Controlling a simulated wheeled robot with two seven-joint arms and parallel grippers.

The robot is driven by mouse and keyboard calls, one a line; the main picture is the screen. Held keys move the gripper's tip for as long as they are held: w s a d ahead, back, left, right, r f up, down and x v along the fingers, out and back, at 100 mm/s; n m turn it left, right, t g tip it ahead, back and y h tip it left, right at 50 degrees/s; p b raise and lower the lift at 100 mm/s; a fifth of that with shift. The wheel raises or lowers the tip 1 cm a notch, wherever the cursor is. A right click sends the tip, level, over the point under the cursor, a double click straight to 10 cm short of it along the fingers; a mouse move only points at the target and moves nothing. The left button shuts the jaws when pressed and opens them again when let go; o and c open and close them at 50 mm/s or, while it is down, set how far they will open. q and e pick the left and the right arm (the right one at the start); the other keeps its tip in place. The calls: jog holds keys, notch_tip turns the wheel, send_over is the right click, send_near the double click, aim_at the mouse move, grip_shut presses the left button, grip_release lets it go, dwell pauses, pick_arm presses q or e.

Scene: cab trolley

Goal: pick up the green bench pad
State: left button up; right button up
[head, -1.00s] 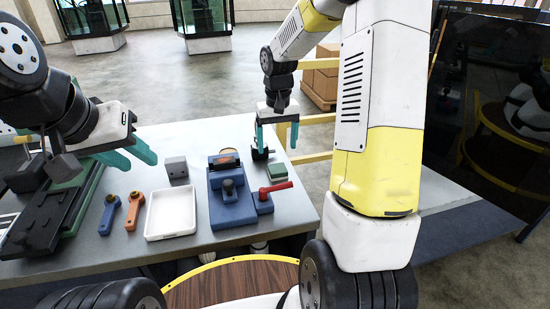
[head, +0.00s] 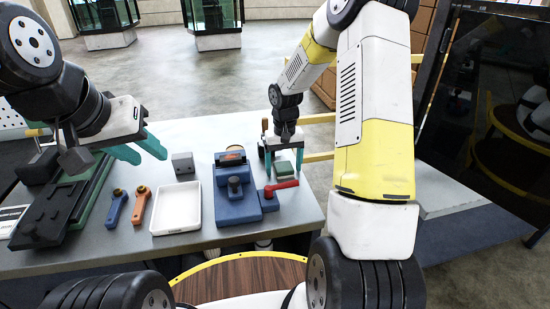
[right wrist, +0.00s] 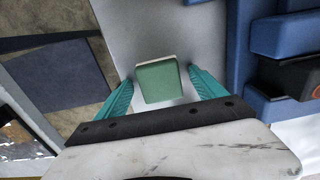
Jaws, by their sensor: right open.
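The green bench pad (head: 283,168) is a small green block with a pale base. It lies on the grey table near its right edge, beside the blue vise. In the right wrist view the pad (right wrist: 157,81) sits between the tips of my right gripper (right wrist: 158,84), with a gap on each side. In the head view my right gripper (head: 284,166) points down over the pad, its teal fingers open on either side. My left gripper (head: 143,152) is open and empty above the left part of the table.
A white tray (head: 177,229), a grey block (head: 183,163), blue (head: 116,208) and orange (head: 142,206) tools lie further left. The table's right edge is close to the pad.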

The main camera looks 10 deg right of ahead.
aim_at(284, 167)
jog(key=shift+c, duration=0.2)
jog(key=c, duration=1.4)
jog(key=shift+r, duration=0.15)
jog(key=shift+c, duration=0.2)
notch_tip(284, 167, up, 10)
jog(key=o, duration=0.6)
jog(key=c, duration=0.4)
jog(key=shift+s, duration=0.1)
